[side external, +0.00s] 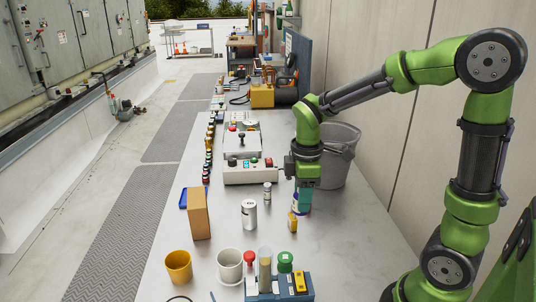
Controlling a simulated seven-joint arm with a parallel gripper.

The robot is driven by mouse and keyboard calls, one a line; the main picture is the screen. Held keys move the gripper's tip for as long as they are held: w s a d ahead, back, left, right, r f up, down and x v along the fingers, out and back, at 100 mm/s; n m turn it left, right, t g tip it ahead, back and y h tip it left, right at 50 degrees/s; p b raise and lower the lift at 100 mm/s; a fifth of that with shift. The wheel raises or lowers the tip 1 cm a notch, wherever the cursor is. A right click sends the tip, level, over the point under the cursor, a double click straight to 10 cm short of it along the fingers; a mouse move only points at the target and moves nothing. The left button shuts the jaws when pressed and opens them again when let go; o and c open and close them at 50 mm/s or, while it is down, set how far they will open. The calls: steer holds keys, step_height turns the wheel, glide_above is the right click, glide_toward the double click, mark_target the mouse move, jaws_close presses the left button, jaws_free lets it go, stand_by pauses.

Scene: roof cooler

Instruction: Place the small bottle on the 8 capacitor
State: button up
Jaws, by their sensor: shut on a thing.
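My gripper (302,202) points down over the right side of the grey bench. It is shut on a small teal-and-white thing (301,200), which the fingers partly hide; it may be the small bottle, but I cannot tell for sure. A silver can (249,215) with a label stands upright to the left of my gripper. A smaller silver can (267,191) stands behind it. They look like capacitors, but I cannot read a number on either. A small yellow item (292,222) is just in front of my gripper; whether they touch is unclear.
A brown box (199,213) stands at left. A yellow cup (179,266), a white mug (230,265) and a blue holder (279,289) are in front. A control box (250,172) and a row of small bottles (208,158) are behind. A grey bin (338,158) is behind my gripper.

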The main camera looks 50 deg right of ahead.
steer(key=shift+a+r, duration=0.15)
steer(key=shift+a, duration=0.35)
steer(key=shift+a+r, duration=0.15)
steer(key=shift+a, duration=0.35)
steer(key=m, duration=0.1)
glide_above(249, 203)
steer(key=shift+f+m, duration=0.3)
steer(key=shift+f, duration=2.2)
steer(key=o, duration=0.6)
steer(key=shift+f, duration=0.15)
steer(key=o, duration=0.4)
steer(key=shift+o, duration=0.2)
